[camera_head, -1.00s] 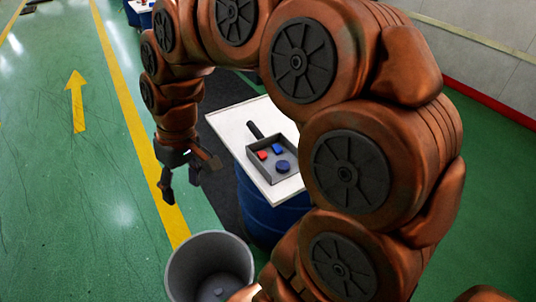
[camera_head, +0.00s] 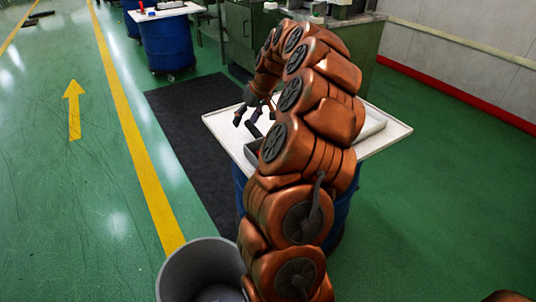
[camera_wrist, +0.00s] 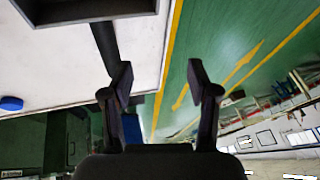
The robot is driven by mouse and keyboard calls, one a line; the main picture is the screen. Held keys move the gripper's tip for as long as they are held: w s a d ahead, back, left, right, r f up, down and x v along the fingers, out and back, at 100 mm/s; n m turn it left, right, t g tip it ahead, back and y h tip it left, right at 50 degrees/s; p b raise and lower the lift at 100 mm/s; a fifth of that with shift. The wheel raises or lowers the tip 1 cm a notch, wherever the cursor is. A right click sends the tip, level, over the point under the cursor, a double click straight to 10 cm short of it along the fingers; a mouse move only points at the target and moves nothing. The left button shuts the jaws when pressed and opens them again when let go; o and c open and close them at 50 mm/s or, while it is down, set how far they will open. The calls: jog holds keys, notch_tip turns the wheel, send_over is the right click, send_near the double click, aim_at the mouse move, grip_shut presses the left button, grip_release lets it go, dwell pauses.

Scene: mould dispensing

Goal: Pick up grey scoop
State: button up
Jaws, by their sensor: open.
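The grey scoop lies on a white tabletop (camera_head: 222,124). In the head view, its dark handle (camera_head: 253,131) and part of its pan (camera_head: 252,151) show, and my arm hides the rest. In the wrist view, the pan's edge (camera_wrist: 85,12) is at the top left, and the dark handle (camera_wrist: 106,45) runs down towards my left finger. My gripper (camera_head: 252,114) is open and empty near the handle's end. In the wrist view, my gripper's (camera_wrist: 160,72) two fingers are apart, with the handle beside the left one rather than centred between them.
A blue piece (camera_wrist: 11,103) lies on the tabletop in the wrist view. A light grey tray (camera_head: 372,126) is partly visible behind my arm. A grey bin (camera_head: 170,270) stands on the floor in front. A blue drum (camera_head: 168,45) with a white top stands further back.

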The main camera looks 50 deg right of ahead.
jog(key=m, duration=0.1)
send_over(259, 132)
jog(key=s, duration=0.3)
notch_tip(259, 132, down, 4)
jog(key=r, duration=0.1)
jog(key=shift+h, duration=0.4)
jog(key=shift+d+x, duration=0.15)
jog(key=shift+x, duration=1.9)
jog(key=shift+d+x, duration=0.1)
jog(key=shift+x, duration=1.9)
jog(key=shift+w, duration=0.15)
grip_shut()
